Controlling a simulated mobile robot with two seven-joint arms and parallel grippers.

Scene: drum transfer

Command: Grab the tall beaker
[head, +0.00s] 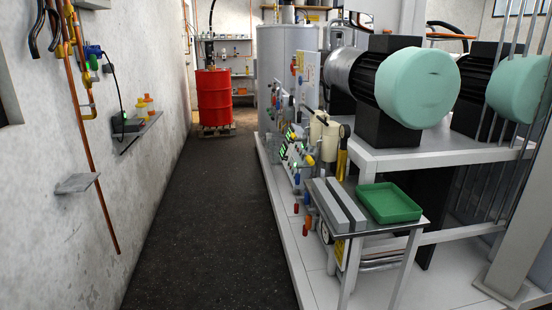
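I cannot make out a tall beaker for certain in the head view. Two cream cylindrical vessels (324,138) stand among the equipment right of the aisle, but I cannot tell if either is a beaker. Small yellow and orange containers (146,104) stand on a shelf (140,134) on the left wall. Neither of my grippers is in view.
A dark aisle floor (205,220) runs clear to a red drum (214,98) on a pallet (217,130). At right, a raised white platform (316,270) carries machinery and a small table (375,231) with a green tray (389,203). An empty shelf (78,183) juts from the left wall.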

